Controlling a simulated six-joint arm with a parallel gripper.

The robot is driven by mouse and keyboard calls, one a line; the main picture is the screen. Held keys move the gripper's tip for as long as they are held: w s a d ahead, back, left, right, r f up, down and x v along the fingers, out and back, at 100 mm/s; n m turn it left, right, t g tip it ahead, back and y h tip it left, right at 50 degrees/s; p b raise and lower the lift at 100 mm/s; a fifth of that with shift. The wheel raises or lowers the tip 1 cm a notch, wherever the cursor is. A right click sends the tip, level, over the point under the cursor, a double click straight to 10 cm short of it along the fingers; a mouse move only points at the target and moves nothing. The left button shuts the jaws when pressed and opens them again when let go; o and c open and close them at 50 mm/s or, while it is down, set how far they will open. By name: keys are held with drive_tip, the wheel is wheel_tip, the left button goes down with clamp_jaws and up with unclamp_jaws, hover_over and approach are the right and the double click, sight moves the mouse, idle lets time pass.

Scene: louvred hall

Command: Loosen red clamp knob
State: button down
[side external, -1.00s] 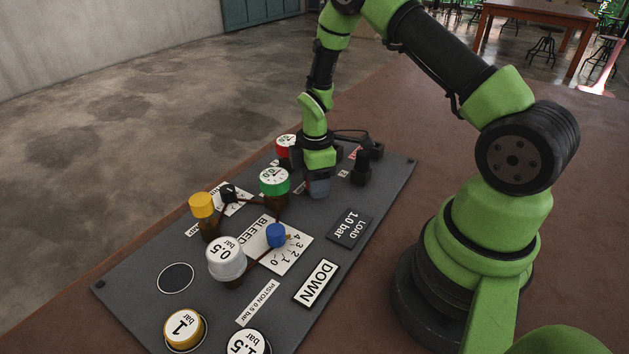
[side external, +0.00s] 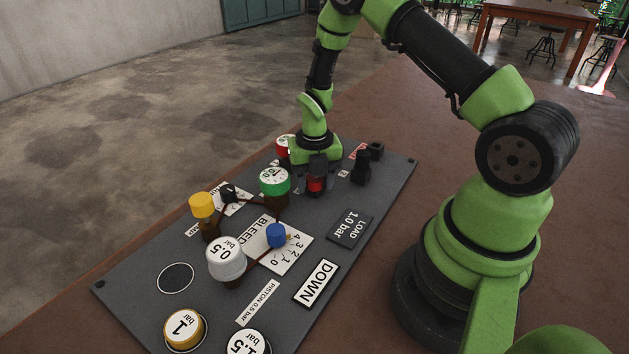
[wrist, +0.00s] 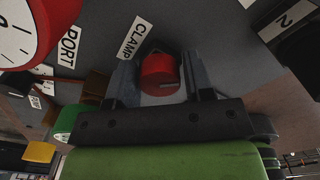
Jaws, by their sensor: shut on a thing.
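The red clamp knob (wrist: 160,74) sits between my gripper's two fingers in the wrist view, next to a label reading CLAMP (wrist: 136,39). In the side external view the red knob (side external: 316,184) shows under the gripper near the far end of the grey panel. My gripper (side external: 316,178) points down and is shut on the knob, with a finger on each side of it. The knob's base is partly hidden by the gripper.
A red gauge (side external: 283,148) and a green gauge (side external: 274,181) stand close left of the gripper. Yellow (side external: 202,205), white (side external: 227,257) and blue (side external: 276,235) parts stand nearer the camera. Black blocks (side external: 362,168) are to the right. The panel (side external: 215,292) has bare areas at front left.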

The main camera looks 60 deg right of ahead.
drive_tip(key=shift+c, duration=1.7)
unclamp_jaws()
drive_tip(key=shift+r, duration=0.1)
drive_tip(key=shift+r, duration=0.2)
